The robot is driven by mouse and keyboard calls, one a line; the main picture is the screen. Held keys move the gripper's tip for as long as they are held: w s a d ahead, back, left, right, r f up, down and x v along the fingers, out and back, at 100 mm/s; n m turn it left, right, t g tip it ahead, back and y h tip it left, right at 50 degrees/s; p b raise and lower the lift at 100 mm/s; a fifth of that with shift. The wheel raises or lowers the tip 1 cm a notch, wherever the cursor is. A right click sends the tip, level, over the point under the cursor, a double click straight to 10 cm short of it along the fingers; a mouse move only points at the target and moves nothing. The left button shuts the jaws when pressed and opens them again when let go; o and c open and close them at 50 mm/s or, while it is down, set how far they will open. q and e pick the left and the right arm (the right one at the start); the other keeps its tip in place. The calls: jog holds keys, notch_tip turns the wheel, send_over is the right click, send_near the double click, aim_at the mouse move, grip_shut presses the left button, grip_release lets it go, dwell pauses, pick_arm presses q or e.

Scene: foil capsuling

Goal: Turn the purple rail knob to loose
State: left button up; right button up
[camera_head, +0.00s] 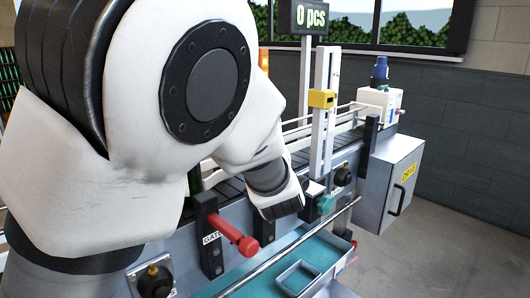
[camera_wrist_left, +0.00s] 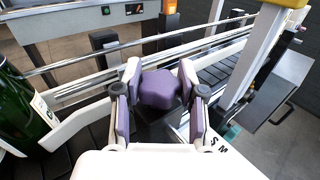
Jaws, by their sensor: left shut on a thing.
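The purple rail knob (camera_wrist_left: 160,88) shows in the left wrist view, on a dark block beside the conveyor rail. My left gripper (camera_wrist_left: 160,92) has one finger on each side of the knob and is shut on it. The fingers have purple-grey pads. In the head view my left arm reaches across the conveyor and hides the knob and the fingertips. Part of a label with the letters "S M" shows just right of the gripper in the wrist view; the rest is hidden. My right gripper is in neither view.
A green bottle (camera_wrist_left: 22,108) stands on the conveyor at the left of the wrist view. A red gate handle (camera_head: 235,236), a teal knob (camera_head: 326,204) and a post with a yellow block (camera_head: 321,98) stand near my arm. A grey tray (camera_head: 300,276) lies below.

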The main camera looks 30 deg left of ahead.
pick_arm(q)
jog(key=shift+y, duration=0.3)
jog(key=o, duration=1.2)
jog(key=shift+w, duration=0.1)
jog(key=shift+c, duration=0.2)
notch_tip(320, 180, up, 10)
